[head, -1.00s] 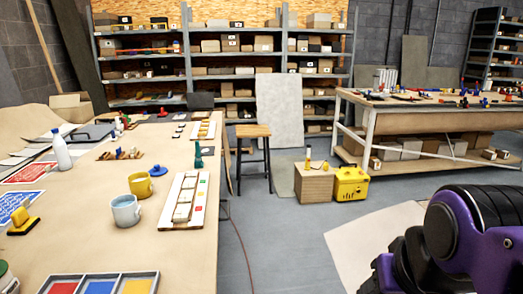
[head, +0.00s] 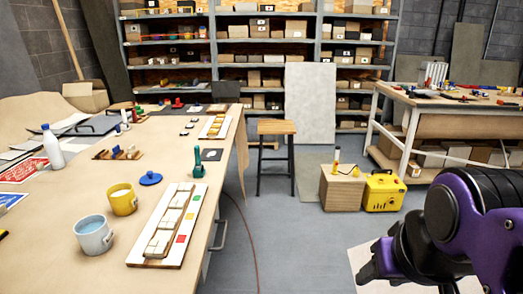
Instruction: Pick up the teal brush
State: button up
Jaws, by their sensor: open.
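The teal brush (head: 198,163) stands on the long brown worktable (head: 140,205), close to its right edge. It looks upright, with a narrow teal handle above a wider base; its bristles are too small to make out. My purple and black arm shows at the lower right, over the floor and well apart from the brush. I cannot make out gripper fingers in the view.
A yellow mug (head: 122,199), a grey mug (head: 93,236) and a blue lid-like piece (head: 150,178) lie left of the brush. A white bottle (head: 53,147) stands farther left. A wooden stool (head: 276,128) is beyond the table.

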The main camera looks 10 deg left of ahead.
aim_at(197, 149)
jog(key=i+u, duration=0.25)
jog(key=i, duration=0.25)
jog(key=i+l+u, duration=0.2)
jog(key=i, duration=0.35)
jog(key=i+l+u, duration=0.15)
jog(key=i+u, duration=0.25)
jog(key=i+l+u, duration=0.15)
jog(key=u, duration=0.2)
jog(key=i+l+u, duration=0.25)
jog(key=l+u, duration=0.15)
jog(key=i+l+u, duration=0.2)
jog(key=l+u, duration=0.2)
jog(key=i+l+u, duration=0.2)
jog(key=l, duration=0.15)
jog(key=l+u, duration=0.25)
jog(key=l, duration=0.1)
